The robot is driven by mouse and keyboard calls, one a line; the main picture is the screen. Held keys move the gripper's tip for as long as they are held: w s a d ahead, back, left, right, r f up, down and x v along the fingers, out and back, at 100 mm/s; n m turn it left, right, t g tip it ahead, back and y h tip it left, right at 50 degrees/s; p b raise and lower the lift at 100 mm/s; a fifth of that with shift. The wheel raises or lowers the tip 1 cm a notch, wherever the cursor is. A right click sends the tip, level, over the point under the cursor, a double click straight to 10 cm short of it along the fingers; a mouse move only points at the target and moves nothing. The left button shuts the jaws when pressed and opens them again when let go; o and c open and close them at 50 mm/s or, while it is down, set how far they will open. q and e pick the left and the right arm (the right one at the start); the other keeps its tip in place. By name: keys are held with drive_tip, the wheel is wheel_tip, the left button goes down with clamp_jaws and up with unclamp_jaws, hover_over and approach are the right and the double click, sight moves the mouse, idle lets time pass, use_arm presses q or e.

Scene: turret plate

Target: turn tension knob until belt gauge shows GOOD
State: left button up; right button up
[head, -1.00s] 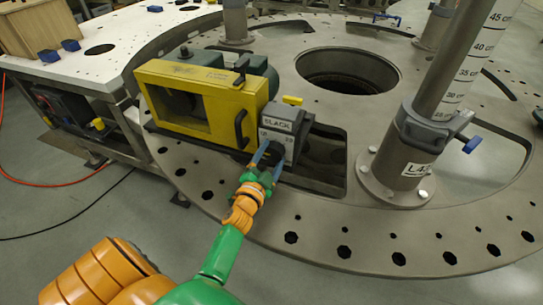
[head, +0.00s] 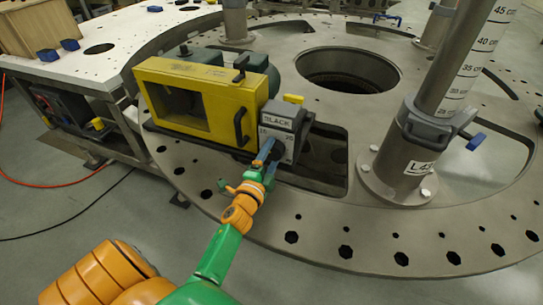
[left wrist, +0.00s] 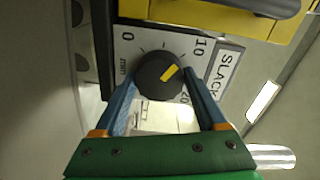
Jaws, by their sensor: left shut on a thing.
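The tension knob is a round black knob (left wrist: 150,82) with a yellow pointer mark, on a grey dial plate marked 0, 10, 20 and mm. In the left wrist view its mark points to the upper right, toward the side between 10 and 20. The belt gauge label (left wrist: 225,68) reads SLACK; it also shows on top of the grey box (head: 277,122) in the head view. My left gripper (left wrist: 158,82) is shut on the knob, with one blue finger on each side. In the head view my left gripper (head: 266,152) partly hides the knob. My right gripper is not in view.
A yellow guard frame (head: 190,124) with a black handle stands left of the dial box. A grey post (head: 435,100) with a cm scale and a blue-handled clamp rises at right. The turret plate (head: 330,225) has holes and a large round opening behind.

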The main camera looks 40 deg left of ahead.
use_arm(q)
drive_tip(key=shift+m, duration=1.1)
drive_tip(key=shift+r, duration=0.1)
drive_tip(key=o, duration=1.3)
drive_tip(key=b+v, duration=0.1)
drive_tip(key=v, duration=0.6)
drive_tip(key=shift+s, duration=0.1)
